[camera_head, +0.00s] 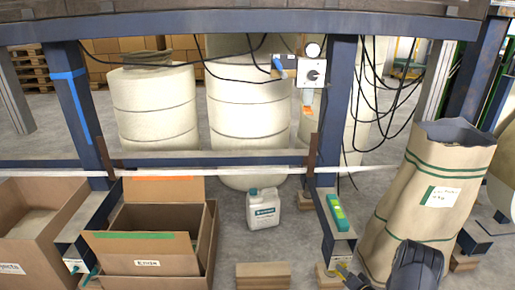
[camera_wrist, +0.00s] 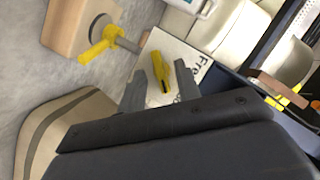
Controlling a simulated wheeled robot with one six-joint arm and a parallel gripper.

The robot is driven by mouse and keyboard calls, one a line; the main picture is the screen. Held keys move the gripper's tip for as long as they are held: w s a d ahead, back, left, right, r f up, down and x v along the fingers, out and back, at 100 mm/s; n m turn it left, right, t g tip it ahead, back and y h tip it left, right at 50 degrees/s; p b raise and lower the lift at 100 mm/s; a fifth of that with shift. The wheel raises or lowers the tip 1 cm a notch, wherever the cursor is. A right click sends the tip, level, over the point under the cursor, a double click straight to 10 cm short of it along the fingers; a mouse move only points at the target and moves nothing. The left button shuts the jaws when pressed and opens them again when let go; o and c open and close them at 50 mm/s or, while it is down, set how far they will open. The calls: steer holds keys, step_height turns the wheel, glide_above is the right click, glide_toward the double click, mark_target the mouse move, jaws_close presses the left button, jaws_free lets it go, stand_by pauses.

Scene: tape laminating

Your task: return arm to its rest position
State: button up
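My dark arm (camera_head: 412,268) shows at the bottom right of the head view, in front of the tall brown paper sack; the gripper's fingers cannot be made out there. In the wrist view my gripper (camera_wrist: 160,88) has its two grey fingers spread apart, with nothing visibly clamped between them. A yellow tool-like object (camera_wrist: 161,72) appears between and beyond the fingertips, over a pale surface with dark handwriting (camera_wrist: 198,62). I cannot tell its exact distance from the fingers.
The brown sack (camera_head: 430,200) stands close beside my arm. A blue steel frame (camera_head: 340,110) with hanging black cables rises nearby. Cardboard boxes (camera_head: 140,268) stand at left, a white jug (camera_head: 263,208) in the middle. Bare floor (camera_head: 235,240) shows around the jug.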

stand_by(0.4)
steer(key=p+v, duration=0.5)
steer(key=v, duration=0.6)
steer(key=w+a+f+n+h+b, duration=0.1)
steer(key=w+a+n+h+b, duration=0.1)
steer(key=w, duration=0.3)
steer(key=w+a+f+n+h+b, duration=0.1)
steer(key=w+a+n+h+b, duration=0.1)
steer(key=w+n+b, duration=0.1)
steer(key=shift+w+f+n+g, duration=0.3)
steer(key=shift+w+n, duration=0.5)
steer(key=shift+w, duration=0.25)
